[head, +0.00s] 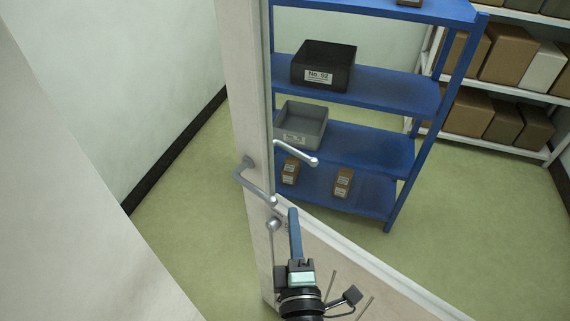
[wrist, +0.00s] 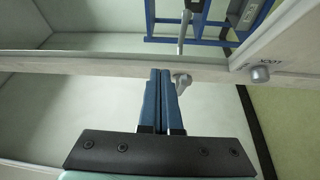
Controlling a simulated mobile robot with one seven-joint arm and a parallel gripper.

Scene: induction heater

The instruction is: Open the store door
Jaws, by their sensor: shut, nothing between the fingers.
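The store door (head: 252,130) stands ajar, with its edge stile toward me and a gap with floor showing to its left. A lever handle (head: 258,185) sticks out from the stile, and another lever (head: 296,154) shows to its right. A round lock knob (head: 273,224) sits below; a round knob (wrist: 260,73) also shows in the wrist view. My gripper (head: 293,212) is shut and empty, its blue fingers pointing up just right of the stile, below the levers. In the wrist view the fingertips (wrist: 161,72) overlap the pale door rail; contact cannot be told.
A white rack with cartons (head: 510,55) stands behind at right. A pale wall (head: 120,60) lies left, with green floor (head: 185,185) clear beside the door.

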